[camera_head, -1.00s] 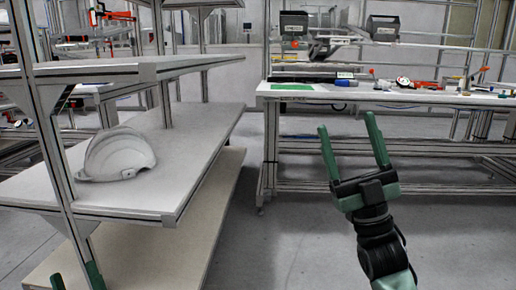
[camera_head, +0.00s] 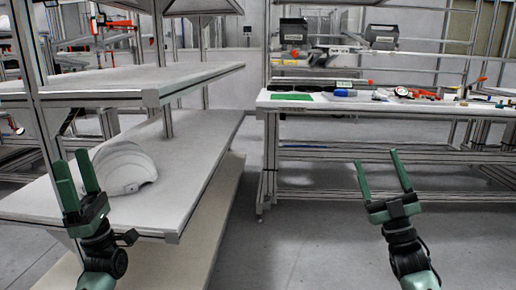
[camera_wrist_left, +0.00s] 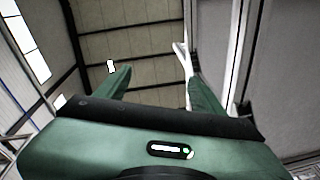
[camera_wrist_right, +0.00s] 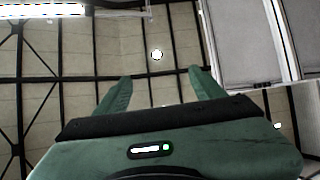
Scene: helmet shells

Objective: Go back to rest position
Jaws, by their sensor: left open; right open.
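My left gripper (camera_head: 74,177) is open and empty, pointing up in front of the shelf at the left of the head view. Its green fingers also show spread in the left wrist view (camera_wrist_left: 160,85). My right gripper (camera_head: 380,172) is open and empty, pointing up over the floor in front of the workbench. Its spread fingers show in the right wrist view (camera_wrist_right: 160,85). A white helmet shell (camera_head: 125,168) lies on the middle shelf, just right of my left gripper in the picture. The left finger tips may overlap it only in line of sight.
A shelf rack (camera_head: 180,205) with metal posts fills the left side. A workbench (camera_head: 350,104) with tools and a green mat (camera_head: 291,97) stands at the back right. The grey floor (camera_head: 300,235) between them is clear.

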